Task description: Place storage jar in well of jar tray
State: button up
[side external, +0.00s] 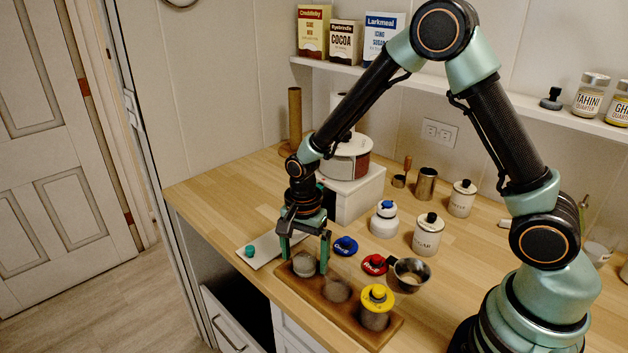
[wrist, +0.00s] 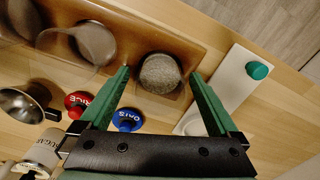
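The brown wooden jar tray (side external: 354,325) lies along the counter's front edge and shows at the top left of the wrist view (wrist: 196,50). An open-topped jar with grey, grainy contents (side external: 303,265) sits at the tray's left end; it also shows in the wrist view (wrist: 160,74). My gripper (side external: 305,260) is open above the tray, one finger on either side of this jar; contact is not clear. A yellow-lidded jar (side external: 376,311) stands at the right end.
A blue lid (side external: 345,246), a red lid (side external: 374,264) and a steel cup (side external: 411,274) lie behind the tray. A white board with a teal knob (side external: 266,250) is left of it. White canisters (side external: 428,237) stand farther back. Bare counter shows at the back left.

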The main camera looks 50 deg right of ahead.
jog(key=shift+r, duration=0.1)
notch_tip(320, 180, up, 12)
jog(key=s+d+r+n+t, duration=0.5)
jog(key=s+r+n, duration=0.5)
jog(key=n, duration=0.4)
jog(key=shift+s+d+r+t, duration=0.2)
jog(key=shift+s+d+t, duration=0.1)
jog(key=shift+s+d, duration=0.3)
